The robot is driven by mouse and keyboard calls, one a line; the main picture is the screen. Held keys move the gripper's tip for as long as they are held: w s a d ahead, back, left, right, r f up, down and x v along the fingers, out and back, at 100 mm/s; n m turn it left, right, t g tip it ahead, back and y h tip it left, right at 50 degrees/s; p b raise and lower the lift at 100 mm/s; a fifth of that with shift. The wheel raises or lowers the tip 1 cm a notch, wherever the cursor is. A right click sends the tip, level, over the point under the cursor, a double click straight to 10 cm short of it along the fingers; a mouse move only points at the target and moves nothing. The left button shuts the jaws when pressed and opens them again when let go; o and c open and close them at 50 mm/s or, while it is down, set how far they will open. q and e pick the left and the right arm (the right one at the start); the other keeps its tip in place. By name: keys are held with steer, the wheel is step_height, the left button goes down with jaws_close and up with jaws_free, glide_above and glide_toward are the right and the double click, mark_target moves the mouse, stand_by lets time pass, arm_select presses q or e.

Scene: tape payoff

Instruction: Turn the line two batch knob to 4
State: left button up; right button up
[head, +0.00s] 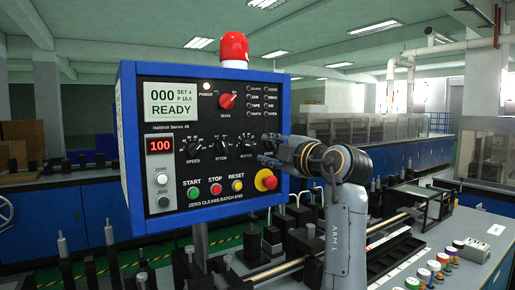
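The blue-framed control panel (220,207) stands upright at centre left. Its black face has a row of dark knobs labelled SPEED (193,147), PITCH (222,147) and BATCH (246,146). The panel's display (172,104) reads 000, SET 4, P 15.0, READY. My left gripper (265,151) is just right of the BATCH knob, in front of the panel's right part, its fingers pointing left toward the knob. Whether it touches the knob, and how far its fingers are apart, is too small to tell. My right gripper is out of view.
A red MAIN switch (227,101) sits above the knobs. START, STOP and RESET buttons and a red emergency button (266,180) lie below. A red beacon (233,48) tops the panel. Machinery and several coloured spools (436,266) fill the bench at lower right.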

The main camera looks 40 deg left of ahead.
arm_select(q)
steer(key=v, duration=0.3)
steer(key=shift+s+d, duration=0.15)
steer(key=shift+d, duration=0.2)
stand_by(0.4)
